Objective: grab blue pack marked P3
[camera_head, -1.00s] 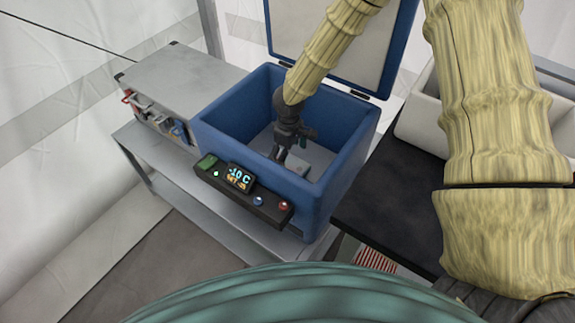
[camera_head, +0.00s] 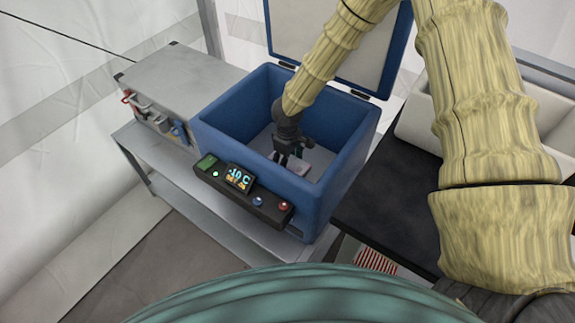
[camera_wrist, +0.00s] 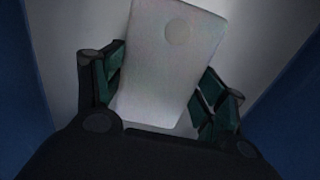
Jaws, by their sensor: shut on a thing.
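A flat pale grey pack (camera_wrist: 168,75) with rounded corners and a round spot near its far end lies between my fingers in the wrist view. It looks pale grey, not blue, in this dim light, and no P3 mark can be read. My gripper (camera_wrist: 160,95) is shut on this pack, with a green-padded finger along each long side. In the head view my gripper (camera_head: 288,158) is down inside the open blue cooler (camera_head: 217,138), near its floor. The pack's pale edge (camera_head: 296,168) shows under the fingers; the rest is hidden.
The cooler's walls stand close around my gripper, and its lid (camera_head: 335,35) is raised at the back. A control panel (camera_head: 240,190) reading -10 C is on its front. A grey metal case (camera_head: 178,80) stands left; a black table (camera_head: 395,205) stands right.

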